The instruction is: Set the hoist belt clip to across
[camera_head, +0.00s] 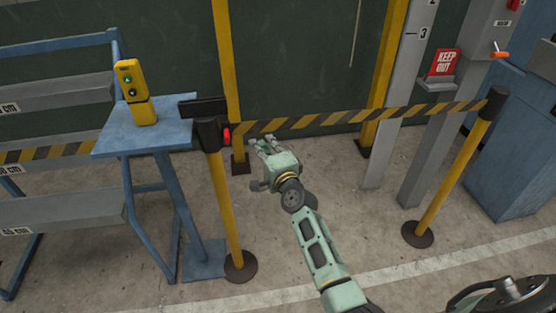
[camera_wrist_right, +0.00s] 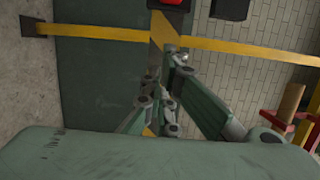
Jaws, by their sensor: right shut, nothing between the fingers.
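The black and yellow hoist belt (camera_head: 370,118) stretches between the left post (camera_head: 230,210) and the right post (camera_head: 455,175). A red clip (camera_head: 226,134) sits at the belt's left end, against the black head of the left post. My right gripper (camera_head: 262,143) is shut and empty, just below the belt and a little right of the red clip, apart from the clip. In the right wrist view the fingers (camera_wrist_right: 160,95) point toward the belt, and a red part (camera_wrist_right: 172,3) is cut off at the top edge. My left gripper is not in view.
A blue stand (camera_head: 140,135) holding a yellow control box (camera_head: 135,92) is left of the left post. Behind the belt are yellow uprights (camera_head: 226,70) and a dark green panel (camera_head: 300,60). A red keep-out sign (camera_head: 445,63) and blue cabinet (camera_head: 510,150) are at right.

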